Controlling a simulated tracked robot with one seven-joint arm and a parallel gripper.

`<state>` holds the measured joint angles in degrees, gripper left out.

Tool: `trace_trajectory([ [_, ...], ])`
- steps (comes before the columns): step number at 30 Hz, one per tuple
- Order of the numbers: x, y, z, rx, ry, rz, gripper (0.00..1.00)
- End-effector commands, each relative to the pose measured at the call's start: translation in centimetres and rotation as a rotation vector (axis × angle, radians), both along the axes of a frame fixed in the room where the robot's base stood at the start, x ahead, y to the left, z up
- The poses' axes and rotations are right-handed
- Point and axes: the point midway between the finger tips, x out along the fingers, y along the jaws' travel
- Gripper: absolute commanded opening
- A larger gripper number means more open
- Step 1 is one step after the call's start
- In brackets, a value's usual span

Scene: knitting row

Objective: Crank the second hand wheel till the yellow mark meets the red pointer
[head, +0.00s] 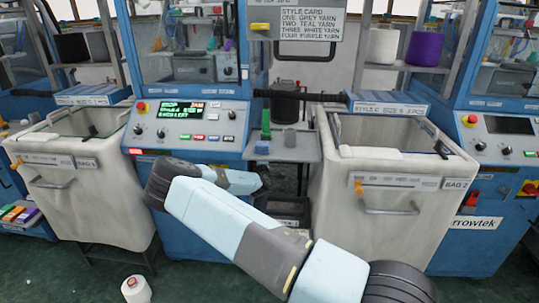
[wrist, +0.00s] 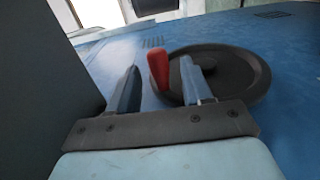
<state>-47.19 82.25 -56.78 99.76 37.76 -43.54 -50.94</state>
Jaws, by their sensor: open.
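In the wrist view a black hand wheel (wrist: 235,72) stands on a blue machine panel (wrist: 100,58). Its red handle (wrist: 158,70) sticks out on the wheel's left side. My gripper (wrist: 160,66) is open, with one finger to each side of the red handle in this view. The right finger overlaps part of the wheel. I cannot tell whether either finger touches the handle. I see no yellow mark or red pointer in either view. In the head view my arm crosses the front of the middle blue machine (head: 180,150), and the wheel and fingers do not show.
Two pale fabric bins, BAG 1 (head: 85,205) and BAG 2 (head: 400,235), flank my arm. A grey shelf (head: 290,150) with a green and a blue piece sits above it. A white yarn cone (head: 136,289) stands on the floor. A lit control panel (head: 185,125) is above my arm.

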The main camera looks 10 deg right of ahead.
Motion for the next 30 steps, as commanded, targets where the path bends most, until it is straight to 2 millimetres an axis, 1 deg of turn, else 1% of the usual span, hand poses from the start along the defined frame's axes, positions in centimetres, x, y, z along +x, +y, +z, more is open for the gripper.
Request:
trace_trajectory([
  [1,0.9,-0.4,-0.1,0.000,-0.001,0.000,0.50],
  [3,1.9,-0.7,-0.1,0.001,0.000,0.000,0.50],
  [9,4.2,-1.4,-0.2,0.001,0.000,-0.001,0.50],
  [15,5.1,-1.7,-0.2,0.000,0.001,-0.001,0.50],
  [23,5.2,-1.7,-0.2,0.000,0.001,-0.001,0.50],
  [30,5.2,-1.8,-0.2,0.001,0.001,-0.001,0.28],
])
